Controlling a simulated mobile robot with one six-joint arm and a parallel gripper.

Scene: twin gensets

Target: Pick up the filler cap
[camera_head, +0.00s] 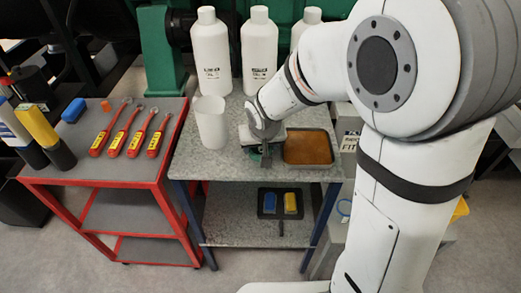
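My gripper (262,148) is low over the grey speckled bench top, between a white cup-like container and a tray of amber liquid. It points down at a small dark, greenish round thing (254,154), mostly hidden under the fingers. This may be the filler cap, but I cannot tell for sure. I also cannot tell whether the fingers touch it or how far apart they are. A small orange piece (106,105) lies on the red cart at the left, too small to identify.
The white container (210,122) stands close left of my gripper, and the amber tray (307,165) close right. White bottles (259,50) stand behind. The red cart (95,180) holds red-handled wrenches (133,138). A dark tray (280,213) with blue and yellow blocks lies on the lower shelf.

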